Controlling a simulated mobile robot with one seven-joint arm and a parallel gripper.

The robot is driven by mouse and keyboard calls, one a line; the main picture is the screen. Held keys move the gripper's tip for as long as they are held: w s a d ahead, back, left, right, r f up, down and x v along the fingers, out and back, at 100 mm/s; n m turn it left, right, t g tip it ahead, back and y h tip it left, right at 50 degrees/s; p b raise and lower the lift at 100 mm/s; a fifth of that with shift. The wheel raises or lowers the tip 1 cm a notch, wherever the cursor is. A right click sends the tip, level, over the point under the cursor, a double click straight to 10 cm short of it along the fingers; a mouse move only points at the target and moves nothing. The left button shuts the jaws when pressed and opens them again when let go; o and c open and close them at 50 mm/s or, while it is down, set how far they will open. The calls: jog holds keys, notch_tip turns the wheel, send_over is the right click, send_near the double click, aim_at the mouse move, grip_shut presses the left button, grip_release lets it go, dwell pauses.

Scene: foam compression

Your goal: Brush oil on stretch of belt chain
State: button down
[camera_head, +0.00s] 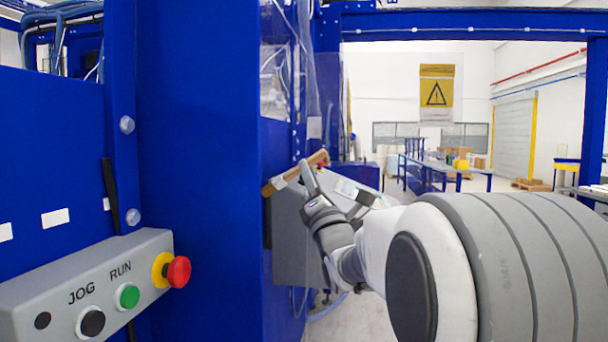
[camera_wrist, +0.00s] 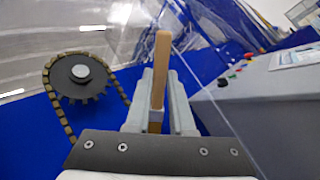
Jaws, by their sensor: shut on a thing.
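My gripper (camera_head: 309,178) is shut on a brush with a tan wooden handle (camera_head: 283,181), held up beside the blue machine's edge. In the wrist view the brush handle (camera_wrist: 160,62) stands between the two grey fingers of my gripper (camera_wrist: 160,88). The brush's bristles cannot be made out in either view. The belt chain (camera_wrist: 62,115) shows left of my gripper in the wrist view. It loops over a dark toothed sprocket (camera_wrist: 80,75) and runs down both sides of it. The brush appears apart from the chain. The chain is not visible in the head view.
A blue machine wall (camera_head: 200,130) fills the left. A control box (camera_head: 95,285) on it has JOG and RUN buttons and a red stop knob (camera_head: 178,271). A clear panel (camera_wrist: 215,105) passes right of my gripper. A grey console (camera_wrist: 275,80) stands beyond it.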

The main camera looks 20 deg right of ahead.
jog(key=shift+w+a+b, duration=0.4)
jog(key=shift+a+b, duration=0.05)
jog(key=shift+a, duration=0.1)
dwell(0.4)
jog(key=shift+f, duration=0.1)
